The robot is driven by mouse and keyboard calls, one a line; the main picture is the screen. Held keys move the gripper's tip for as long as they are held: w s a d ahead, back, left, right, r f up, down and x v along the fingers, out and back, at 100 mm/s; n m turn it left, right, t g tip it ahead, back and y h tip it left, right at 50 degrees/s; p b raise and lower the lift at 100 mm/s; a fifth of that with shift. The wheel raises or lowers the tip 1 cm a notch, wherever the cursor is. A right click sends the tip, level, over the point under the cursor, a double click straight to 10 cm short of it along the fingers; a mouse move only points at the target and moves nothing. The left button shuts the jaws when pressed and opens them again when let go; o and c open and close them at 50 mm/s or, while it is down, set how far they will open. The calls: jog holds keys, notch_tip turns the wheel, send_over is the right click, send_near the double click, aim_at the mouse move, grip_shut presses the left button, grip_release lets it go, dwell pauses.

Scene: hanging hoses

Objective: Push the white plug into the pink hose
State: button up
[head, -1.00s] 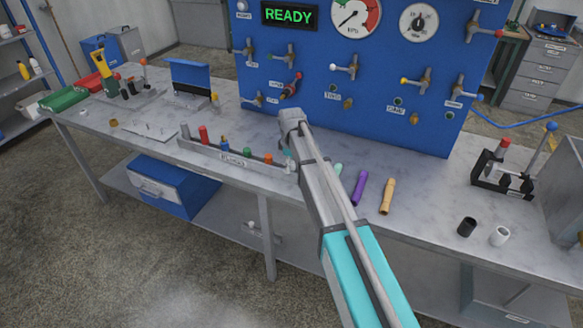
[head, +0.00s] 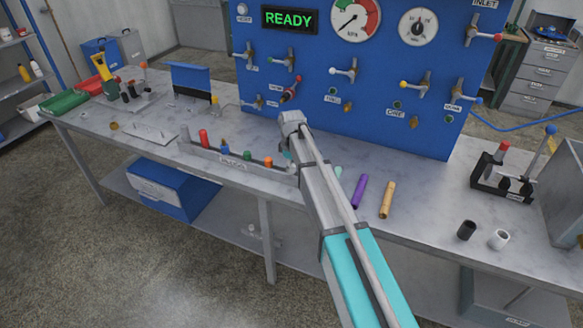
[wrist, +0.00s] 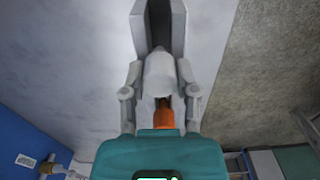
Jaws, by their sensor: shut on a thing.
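In the wrist view, the two fingers of my gripper (wrist: 160,88) are closed on either side of a pale, rounded piece that looks like the white plug (wrist: 159,68). An orange piece (wrist: 164,116) shows just below it, nearer the palm. In the head view, my arm reaches over the bench to the right end of the plug rack (head: 215,155); the fingertips and the plug are mostly hidden there. I cannot make out the pink hose for certain in either view.
The rack holds a red plug (head: 203,136), an orange plug (head: 268,161) and others. A purple tube (head: 359,191) and a tan tube (head: 387,200) lie right of my arm. A black cup (head: 466,230) and a white cup (head: 499,239) stand further right. A blue valve panel (head: 380,110) rises behind.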

jog(key=shift+r+p, duration=1.2)
jog(key=shift+r, duration=0.1)
jog(key=s+d+r+p, duration=0.3)
jog(key=s+r+p, duration=0.7)
jog(key=s, duration=0.3)
jog(key=shift+s+d, duration=0.25)
jog(key=shift+s, duration=0.05)
